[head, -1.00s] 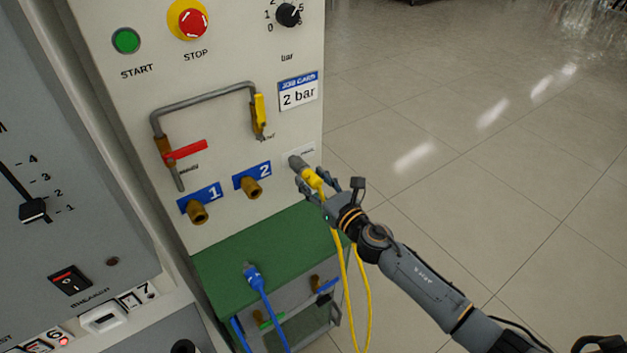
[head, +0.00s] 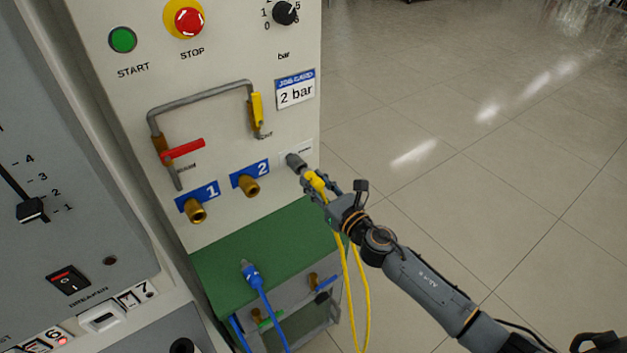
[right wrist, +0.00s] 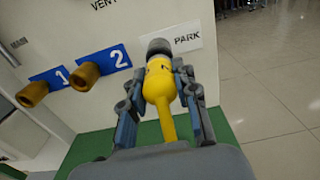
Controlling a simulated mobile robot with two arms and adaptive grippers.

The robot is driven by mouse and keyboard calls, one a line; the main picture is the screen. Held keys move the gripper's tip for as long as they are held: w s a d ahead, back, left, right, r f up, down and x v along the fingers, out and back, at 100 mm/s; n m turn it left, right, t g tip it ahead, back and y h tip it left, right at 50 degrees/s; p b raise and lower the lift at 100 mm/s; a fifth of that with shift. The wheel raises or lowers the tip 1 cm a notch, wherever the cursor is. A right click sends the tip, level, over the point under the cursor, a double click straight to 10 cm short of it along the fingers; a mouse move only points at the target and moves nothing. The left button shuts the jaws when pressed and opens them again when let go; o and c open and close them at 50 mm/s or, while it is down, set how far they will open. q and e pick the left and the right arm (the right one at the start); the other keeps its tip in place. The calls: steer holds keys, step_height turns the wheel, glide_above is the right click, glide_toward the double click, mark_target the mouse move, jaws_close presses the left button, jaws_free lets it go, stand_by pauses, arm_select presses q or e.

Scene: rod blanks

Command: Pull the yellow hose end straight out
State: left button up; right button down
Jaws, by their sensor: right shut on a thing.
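The yellow hose end (head: 316,182) is held in my right gripper (head: 313,187), in front of the grey park stub (head: 296,162) on the panel. In the right wrist view the fingers are closed on both sides of the yellow hose end (right wrist: 160,85), and it lines up with the grey stub (right wrist: 159,46) beside the PARK label. I cannot tell whether the hose end and the stub still touch. The yellow hose (head: 363,290) hangs down in a loop below the gripper. My left gripper is not in view.
Brass ports 1 (head: 195,211) and 2 (head: 249,186) are left of the stub. A blue hose end (head: 250,272) stands at the green shelf (head: 225,252) below. Red (head: 183,149) and yellow (head: 257,108) valve handles sit above. Open floor lies to the right.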

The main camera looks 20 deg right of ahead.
mark_target(320, 188)
steer(key=shift+s, duration=0.15)
steer(key=shift+s+d, duration=0.2)
steer(key=shift+s, duration=0.15)
steer(key=shift+v, duration=1.1)
steer(key=b+v, duration=0.1)
steer(key=v, duration=0.5)
stand_by(0.7)
steer(key=shift+r, duration=0.1)
